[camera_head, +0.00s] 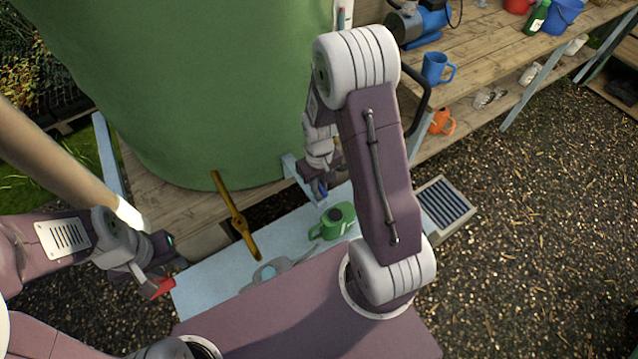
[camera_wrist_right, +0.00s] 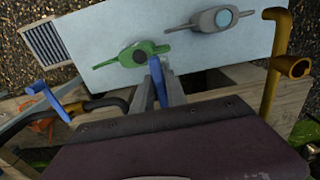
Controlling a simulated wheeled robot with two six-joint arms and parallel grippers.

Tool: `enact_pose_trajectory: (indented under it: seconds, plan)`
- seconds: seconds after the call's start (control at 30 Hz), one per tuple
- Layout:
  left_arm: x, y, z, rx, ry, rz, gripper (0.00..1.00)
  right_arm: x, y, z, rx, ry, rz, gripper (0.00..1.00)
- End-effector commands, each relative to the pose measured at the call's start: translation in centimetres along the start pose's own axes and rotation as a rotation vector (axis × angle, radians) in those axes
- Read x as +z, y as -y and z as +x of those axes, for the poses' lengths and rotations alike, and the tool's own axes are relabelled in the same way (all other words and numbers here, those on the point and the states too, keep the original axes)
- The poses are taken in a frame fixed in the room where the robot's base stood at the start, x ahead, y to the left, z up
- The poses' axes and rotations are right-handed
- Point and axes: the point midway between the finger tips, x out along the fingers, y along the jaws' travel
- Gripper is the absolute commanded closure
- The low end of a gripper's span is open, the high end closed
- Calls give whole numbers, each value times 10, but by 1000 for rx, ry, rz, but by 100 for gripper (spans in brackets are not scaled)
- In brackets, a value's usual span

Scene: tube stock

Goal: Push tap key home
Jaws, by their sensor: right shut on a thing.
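My right gripper (camera_head: 317,188) hangs over the pale blue board, close to the green piece (camera_head: 338,220). In the right wrist view, my right gripper (camera_wrist_right: 158,98) is shut on a slim blue key (camera_wrist_right: 157,75). The key's far end appears beside the dark round spot on the winged green piece (camera_wrist_right: 132,57). I cannot tell whether they touch. A grey piece of similar shape (camera_head: 268,272) is on the board to the left. My left gripper (camera_head: 168,266) is at the board's left end, its teal-marked and red-tipped fingers apart, with nothing visible between them.
A brass-coloured pipe (camera_head: 235,215) rises at the board's back. A big green tank (camera_head: 190,80) stands behind on planks. A slatted grate (camera_head: 445,203) adjoins the right end. A blue mug (camera_head: 436,68) and an orange can (camera_head: 441,121) are further right, beyond my right arm.

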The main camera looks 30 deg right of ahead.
Motion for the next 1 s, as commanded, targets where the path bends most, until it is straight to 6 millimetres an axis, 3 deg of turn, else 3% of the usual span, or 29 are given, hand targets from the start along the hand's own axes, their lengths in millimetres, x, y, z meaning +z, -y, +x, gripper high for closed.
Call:
enact_pose_trajectory:
  seconds: [1.0]
  plan:
    - [1, 0, 10, 0, 0, 0, 64, 0, 0, 14, 0, 0, 0, 100]
